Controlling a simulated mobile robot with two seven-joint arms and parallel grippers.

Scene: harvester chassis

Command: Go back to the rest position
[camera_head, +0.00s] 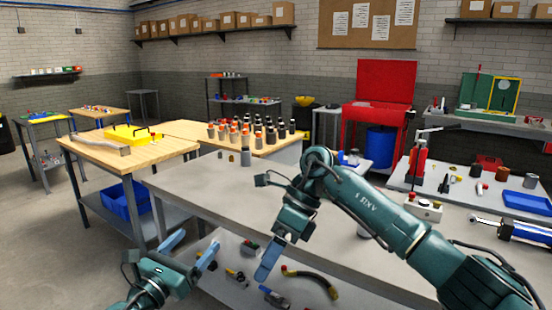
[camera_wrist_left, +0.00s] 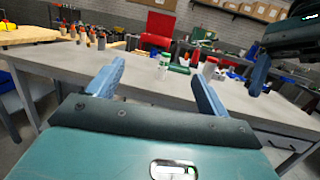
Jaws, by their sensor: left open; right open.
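My left gripper (camera_head: 197,242) is at the lower left of the head view, in front of the grey workbench's near edge. Its two blue fingers are spread apart with nothing between them. The left wrist view also shows this open gripper (camera_wrist_left: 158,72), facing the bench. My right gripper (camera_head: 267,264) hangs pointing down near the bench's front edge, right of the left one. One blue finger shows clearly and the other is hard to make out; I see nothing held. The right gripper also appears at the upper right of the left wrist view (camera_wrist_left: 258,75).
The grey workbench (camera_head: 190,180) is mostly bare, with small cylinders at its back. A wooden table (camera_head: 110,155) with a blue bin (camera_head: 125,203) stands left. A tool bench stands right. Floor at left is clear.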

